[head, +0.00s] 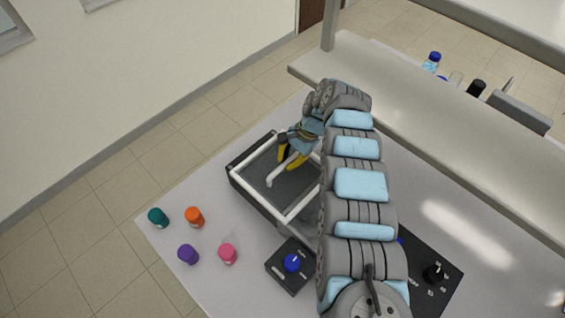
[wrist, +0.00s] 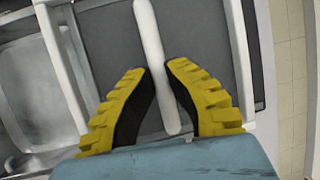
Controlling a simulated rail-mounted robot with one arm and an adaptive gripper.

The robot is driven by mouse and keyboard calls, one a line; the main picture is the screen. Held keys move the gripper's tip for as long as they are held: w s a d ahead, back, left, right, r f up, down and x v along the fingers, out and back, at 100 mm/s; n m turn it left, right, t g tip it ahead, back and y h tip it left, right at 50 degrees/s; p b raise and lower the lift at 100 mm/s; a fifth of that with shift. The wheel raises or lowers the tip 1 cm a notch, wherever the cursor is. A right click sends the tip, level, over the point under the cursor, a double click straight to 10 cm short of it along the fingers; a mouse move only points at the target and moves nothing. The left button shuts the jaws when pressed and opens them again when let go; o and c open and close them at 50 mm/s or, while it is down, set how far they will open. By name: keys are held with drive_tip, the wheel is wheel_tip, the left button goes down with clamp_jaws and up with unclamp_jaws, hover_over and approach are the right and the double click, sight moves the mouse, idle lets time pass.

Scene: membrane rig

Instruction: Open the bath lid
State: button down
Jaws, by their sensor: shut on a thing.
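The bath (head: 262,205) is a dark box with a white frame on the bench, left of my arm. Its lid (head: 258,170) looks like a dark grey panel inside the white frame; the panel also shows in the wrist view (wrist: 205,40). A white bar handle (head: 278,176) crosses the panel and runs between my fingers in the wrist view (wrist: 150,40). My gripper (head: 291,158), with yellow ribbed fingers, is shut on this handle. How far the lid is raised, if at all, I cannot tell. My arm hides the bath's right side.
Several small capped items, teal (head: 158,217), orange (head: 194,216), purple (head: 188,254) and pink (head: 228,253), stand at the bench's left. A black box with a blue knob (head: 292,263) stands in front of the bath. A long shelf (head: 430,120) runs behind my arm.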

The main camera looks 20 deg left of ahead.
drive_tip(key=shift+a+f, duration=0.1)
idle(0.3)
drive_tip(key=c, duration=1)
unclamp_jaws()
drive_tip(key=shift+c, duration=0.2)
drive_tip(key=v, duration=1.2)
drive_tip(key=shift+w, duration=0.1)
